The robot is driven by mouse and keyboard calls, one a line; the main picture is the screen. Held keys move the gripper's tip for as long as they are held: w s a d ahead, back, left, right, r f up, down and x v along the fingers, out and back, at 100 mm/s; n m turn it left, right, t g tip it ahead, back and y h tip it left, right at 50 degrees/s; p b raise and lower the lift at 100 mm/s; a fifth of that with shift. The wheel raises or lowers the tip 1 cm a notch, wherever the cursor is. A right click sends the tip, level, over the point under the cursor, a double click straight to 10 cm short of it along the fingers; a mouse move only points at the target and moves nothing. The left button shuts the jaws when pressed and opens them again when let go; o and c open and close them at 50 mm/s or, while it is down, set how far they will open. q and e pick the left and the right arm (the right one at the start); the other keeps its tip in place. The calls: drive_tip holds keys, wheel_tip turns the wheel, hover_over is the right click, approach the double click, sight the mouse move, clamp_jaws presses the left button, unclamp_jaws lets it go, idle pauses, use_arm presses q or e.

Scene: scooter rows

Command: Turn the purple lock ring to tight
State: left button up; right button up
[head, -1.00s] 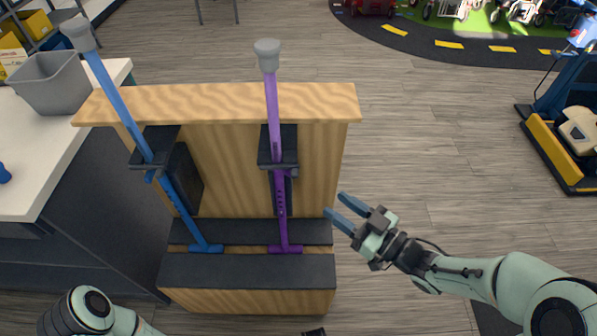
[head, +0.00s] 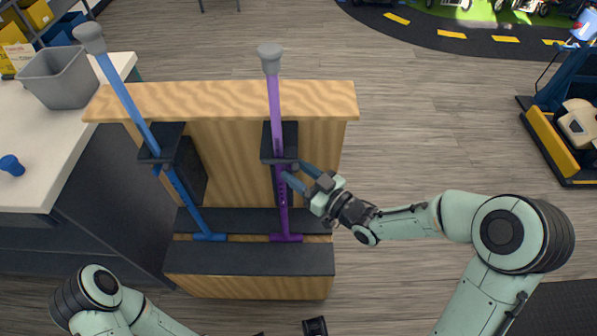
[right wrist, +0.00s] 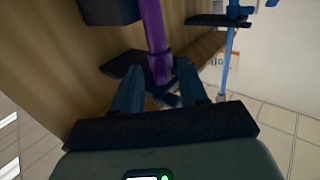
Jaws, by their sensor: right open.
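A purple scooter post (head: 275,105) with a grey top cap stands in a dark bracket (head: 292,148) on a wooden stand. The purple lock ring (right wrist: 158,66) shows in the right wrist view as a wider purple band low on the post. In the head view it is mostly hidden near the bracket and my fingers. My right gripper (head: 292,170) is open, just below the bracket, with its fingertips beside the post. In the right wrist view the right gripper (right wrist: 159,74) has one finger on each side of the ring; contact cannot be told.
A blue post (head: 128,100) leans in its own bracket to the left on the same wooden stand (head: 330,98). A white counter (head: 60,130) with a grey bin (head: 55,80) is at the left. Open floor (head: 430,120) lies to the right.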

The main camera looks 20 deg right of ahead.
clamp_jaws()
